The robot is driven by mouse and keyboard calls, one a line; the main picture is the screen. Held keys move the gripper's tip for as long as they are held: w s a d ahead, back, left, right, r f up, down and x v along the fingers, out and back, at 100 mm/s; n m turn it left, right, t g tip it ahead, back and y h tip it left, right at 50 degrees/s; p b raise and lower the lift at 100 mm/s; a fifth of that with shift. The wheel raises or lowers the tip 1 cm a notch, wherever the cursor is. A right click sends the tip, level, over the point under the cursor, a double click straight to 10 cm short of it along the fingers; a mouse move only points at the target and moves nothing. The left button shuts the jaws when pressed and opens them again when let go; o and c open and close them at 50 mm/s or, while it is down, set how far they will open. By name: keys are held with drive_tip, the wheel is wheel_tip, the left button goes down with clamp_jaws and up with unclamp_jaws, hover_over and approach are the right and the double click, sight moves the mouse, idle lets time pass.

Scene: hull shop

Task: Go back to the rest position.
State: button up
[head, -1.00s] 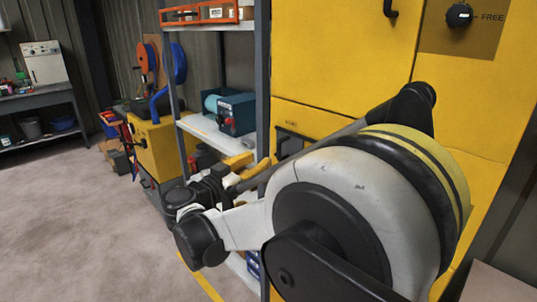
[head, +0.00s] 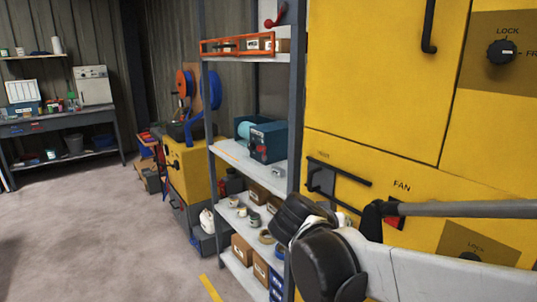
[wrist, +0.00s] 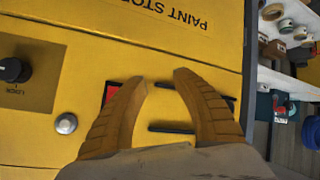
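My gripper (wrist: 162,78) shows in the wrist view as two tan ridged fingers with a gap between the tips. Nothing is held in the gap. It is in front of a yellow cabinet (wrist: 110,40) with upside-down lettering that begins "PAINT STO". A red part (wrist: 111,92) and dark handle bars (wrist: 172,128) lie behind the fingers. I cannot tell how far the tips are from the cabinet face. In the head view my white and black arm reaches across the lower right, and the gripper itself cannot be made out there.
The yellow cabinet (head: 375,75) fills the right of the head view, with a black knob (head: 501,52) and protruding handles. A grey shelf unit (head: 203,110) with boxes and tins stands beside it. A workbench (head: 60,122) is far left. The floor (head: 90,225) at left is clear.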

drive_tip(key=s+f+n+y, duration=0.2)
drive_tip(key=s+f+y, duration=0.1)
drive_tip(key=s, duration=0.6)
drive_tip(key=s+f+n+g+y, duration=0.1)
drive_tip(key=s+f+y, duration=0.3)
drive_tip(key=s, duration=0.6)
drive_tip(key=shift+s+f+n+y, duration=0.25)
drive_tip(key=shift+f+n+y, duration=0.05)
drive_tip(key=shift+n, duration=0.4)
